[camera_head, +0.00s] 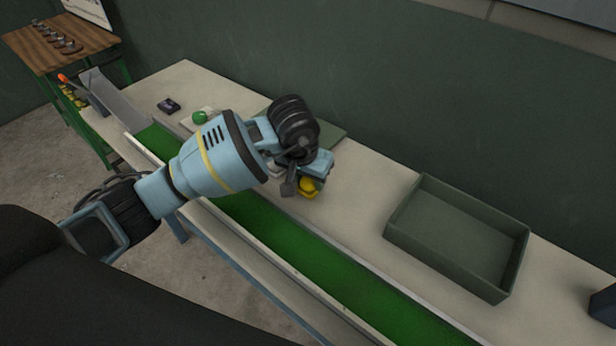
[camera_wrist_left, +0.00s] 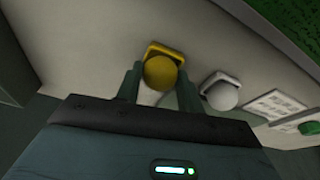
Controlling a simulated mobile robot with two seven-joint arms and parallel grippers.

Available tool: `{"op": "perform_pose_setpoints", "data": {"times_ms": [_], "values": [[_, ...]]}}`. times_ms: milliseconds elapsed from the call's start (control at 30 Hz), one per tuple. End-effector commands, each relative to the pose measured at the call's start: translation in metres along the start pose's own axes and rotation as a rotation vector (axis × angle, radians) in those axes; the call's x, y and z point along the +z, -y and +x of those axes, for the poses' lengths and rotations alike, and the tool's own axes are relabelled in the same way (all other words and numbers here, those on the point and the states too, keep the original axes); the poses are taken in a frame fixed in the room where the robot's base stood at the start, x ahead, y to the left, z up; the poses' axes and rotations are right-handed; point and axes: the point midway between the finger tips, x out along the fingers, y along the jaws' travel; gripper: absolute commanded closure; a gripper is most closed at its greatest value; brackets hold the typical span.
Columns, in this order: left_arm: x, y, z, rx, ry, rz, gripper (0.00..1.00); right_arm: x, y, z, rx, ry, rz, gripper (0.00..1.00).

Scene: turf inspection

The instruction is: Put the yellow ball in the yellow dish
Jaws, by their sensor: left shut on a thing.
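The yellow ball (camera_head: 306,183) is at the tips of my left gripper (camera_head: 297,183), just over the yellow dish (camera_head: 310,194) on the pale table. In the left wrist view the ball (camera_wrist_left: 160,73) sits between the two fingers, and the gripper is shut on it. The square yellow dish (camera_wrist_left: 165,50) shows behind the ball and overlaps it in the picture. I cannot tell whether the ball touches the dish. The right gripper is not in view.
A white ball (camera_wrist_left: 222,96) rests at a white dish beside the yellow one. A green ball (camera_head: 200,117) stands farther left. A green turf channel (camera_head: 300,246) runs along the table's front. An empty grey-green tray (camera_head: 450,232) stands to the right.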

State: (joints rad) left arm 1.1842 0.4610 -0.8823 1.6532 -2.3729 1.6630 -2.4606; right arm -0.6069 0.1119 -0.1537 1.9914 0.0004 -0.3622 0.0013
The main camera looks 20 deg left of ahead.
Motion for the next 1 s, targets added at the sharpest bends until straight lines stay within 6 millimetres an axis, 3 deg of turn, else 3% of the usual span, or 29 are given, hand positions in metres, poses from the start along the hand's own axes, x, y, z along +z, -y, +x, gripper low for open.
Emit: {"op": "perform_pose_setpoints", "data": {"times_ms": [33, 100, 133, 300, 800, 1000], "values": [[0.007, 0.0, 0.011, 0.0, 0.019, 0.001, 0.88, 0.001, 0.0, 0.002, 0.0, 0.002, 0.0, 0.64], [0.008, -0.001, 0.012, -0.001, 0.021, 0.001, 0.88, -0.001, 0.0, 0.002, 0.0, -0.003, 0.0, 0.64], [0.008, -0.001, 0.012, -0.001, 0.023, 0.0, 0.61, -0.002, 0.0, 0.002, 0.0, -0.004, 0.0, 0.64], [0.009, 0.001, 0.014, -0.004, 0.028, 0.0, 0.41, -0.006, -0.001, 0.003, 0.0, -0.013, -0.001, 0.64], [0.01, 0.004, 0.015, -0.013, 0.031, -0.003, 0.41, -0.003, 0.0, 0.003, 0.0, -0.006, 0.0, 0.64], [0.005, 0.005, -0.004, -0.015, 0.025, -0.005, 0.41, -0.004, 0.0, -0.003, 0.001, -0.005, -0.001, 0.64]]}}
